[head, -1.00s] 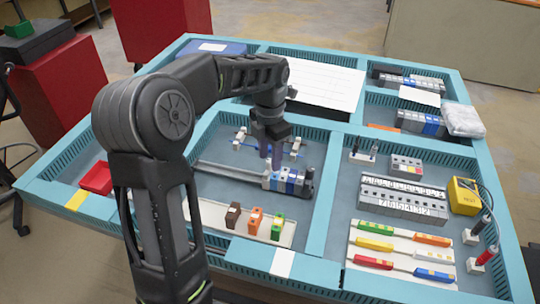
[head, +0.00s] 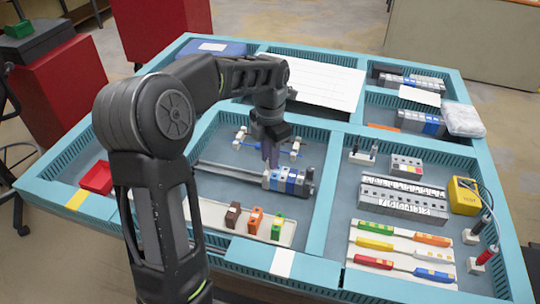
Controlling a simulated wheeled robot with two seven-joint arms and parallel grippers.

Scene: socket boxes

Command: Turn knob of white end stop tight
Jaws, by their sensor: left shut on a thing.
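A row of terminal blocks (head: 290,182) in white, blue and dark grey stands on a metal rail (head: 230,175) in the left middle compartment. A whitish piece, apparently the white end stop (head: 266,179), is at the left end of the row. My left gripper (head: 270,161) points down right over that end. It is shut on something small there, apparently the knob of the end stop. The fingers hide the knob, so its turn cannot be seen. My right gripper is not in view.
A blue bar with white ends (head: 295,152) lies behind the gripper. A white strip with brown, orange and green blocks (head: 254,220) lies in front of the rail. Blue-green divider walls (head: 328,200) bound the compartment. A red tray (head: 96,178) is at left.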

